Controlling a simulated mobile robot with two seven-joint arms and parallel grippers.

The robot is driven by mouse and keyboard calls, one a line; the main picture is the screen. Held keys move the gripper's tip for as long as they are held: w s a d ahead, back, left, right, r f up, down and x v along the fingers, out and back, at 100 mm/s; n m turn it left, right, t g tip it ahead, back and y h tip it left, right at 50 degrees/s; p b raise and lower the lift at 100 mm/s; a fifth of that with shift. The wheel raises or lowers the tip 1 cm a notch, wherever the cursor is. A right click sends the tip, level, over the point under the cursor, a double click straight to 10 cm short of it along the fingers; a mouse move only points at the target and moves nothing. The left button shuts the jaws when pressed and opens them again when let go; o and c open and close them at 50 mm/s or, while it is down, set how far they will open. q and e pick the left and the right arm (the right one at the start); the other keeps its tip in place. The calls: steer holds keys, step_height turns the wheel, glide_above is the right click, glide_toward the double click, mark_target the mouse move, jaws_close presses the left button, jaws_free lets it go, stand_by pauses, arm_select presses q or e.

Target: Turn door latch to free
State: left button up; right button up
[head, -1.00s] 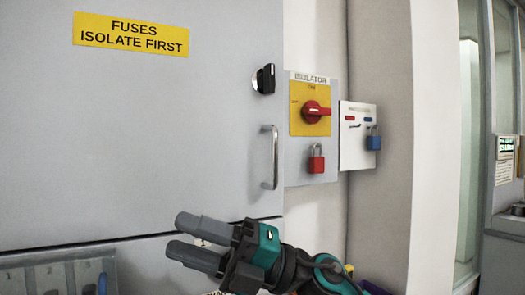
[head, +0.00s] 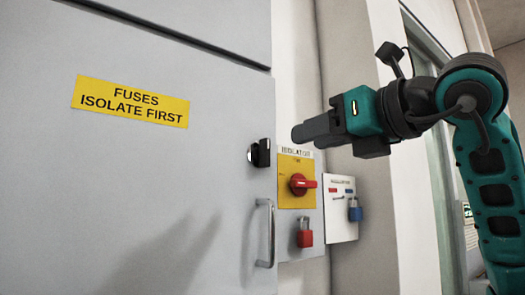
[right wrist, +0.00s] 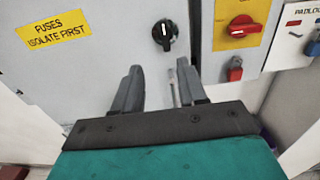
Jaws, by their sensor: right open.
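The black door latch knob (head: 260,153) is on the right edge of the grey fuse cabinet door (head: 150,190). It also shows in the right wrist view (right wrist: 164,36), with a pale line on its face, beyond the fingertips. My right gripper (head: 297,133) is open and empty, just up and right of the latch in the head view, apart from it. In the right wrist view its two fingers (right wrist: 160,68) point toward the door, with the latch roughly ahead of the gap. My left gripper is not in view.
A vertical metal door handle (head: 265,233) sits below the latch. Right of the door are a yellow isolator panel with a red rotary switch (head: 299,184), a red padlock (head: 305,236) and a white board with a blue padlock (head: 355,211). A yellow label (head: 131,101) is on the door.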

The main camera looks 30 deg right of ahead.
mark_target(268, 150)
arm_select(q)
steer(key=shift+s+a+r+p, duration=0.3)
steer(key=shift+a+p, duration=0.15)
steer(key=shift+p, duration=0.4)
arm_select(e)
steer(key=shift+h, duration=0.3)
steer(key=w, duration=1.2)
steer(key=shift+w+a+r, duration=0.2)
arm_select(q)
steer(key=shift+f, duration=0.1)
arm_select(e)
steer(key=c, duration=0.8)
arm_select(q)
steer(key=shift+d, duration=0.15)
arm_select(e)
steer(key=shift+o, duration=0.2)
